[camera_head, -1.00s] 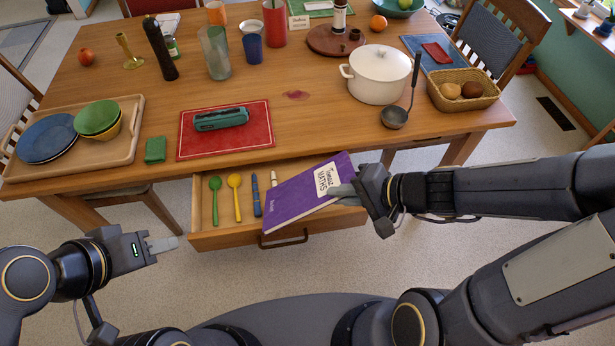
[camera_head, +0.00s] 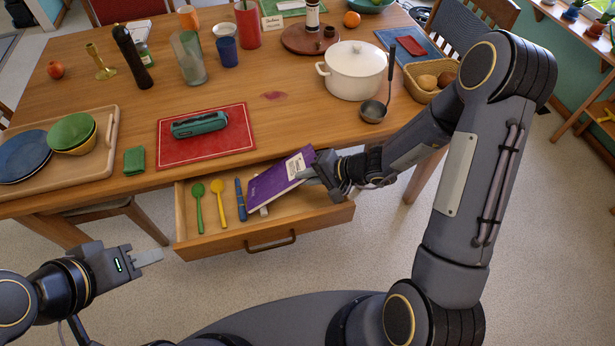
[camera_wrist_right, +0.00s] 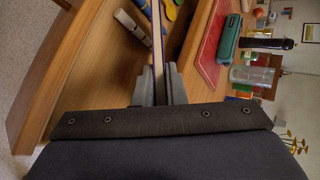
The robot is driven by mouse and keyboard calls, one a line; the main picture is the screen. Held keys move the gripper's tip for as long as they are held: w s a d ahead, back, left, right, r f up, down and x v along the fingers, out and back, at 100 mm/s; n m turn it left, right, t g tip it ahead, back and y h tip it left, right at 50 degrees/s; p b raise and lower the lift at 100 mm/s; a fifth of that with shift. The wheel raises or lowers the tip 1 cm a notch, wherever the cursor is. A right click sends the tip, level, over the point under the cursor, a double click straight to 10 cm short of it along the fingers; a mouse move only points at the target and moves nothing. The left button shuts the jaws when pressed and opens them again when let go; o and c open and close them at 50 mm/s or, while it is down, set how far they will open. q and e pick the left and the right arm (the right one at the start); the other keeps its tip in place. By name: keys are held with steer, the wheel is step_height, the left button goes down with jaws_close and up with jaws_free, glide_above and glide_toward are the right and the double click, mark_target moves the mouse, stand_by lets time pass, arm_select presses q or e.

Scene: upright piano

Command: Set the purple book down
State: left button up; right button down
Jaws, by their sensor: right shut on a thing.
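The purple book (camera_head: 268,183), with a white label, is held tilted over the right part of the open drawer (camera_head: 205,246), near the table's front edge. Whether it touches the drawer or table edge, I cannot tell. My right gripper (camera_head: 318,172) is shut on the book's right end. In the right wrist view the book (camera_wrist_right: 157,45) shows edge-on as a thin strip between the fingers of the right gripper (camera_wrist_right: 159,82). My left gripper (camera_head: 150,257) is away from the book, in front of the drawer at lower left; its finger gap is not visible.
A red mat (camera_head: 180,150) with a teal case (camera_head: 198,124) lies behind. The table's front right area is fairly clear.

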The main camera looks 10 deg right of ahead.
steer(key=shift+f+b, duration=0.6)
steer(key=shift+b, duration=0.3)
steer(key=c, duration=1.5)
jaws_free()
steer(key=shift+r, duration=0.1)
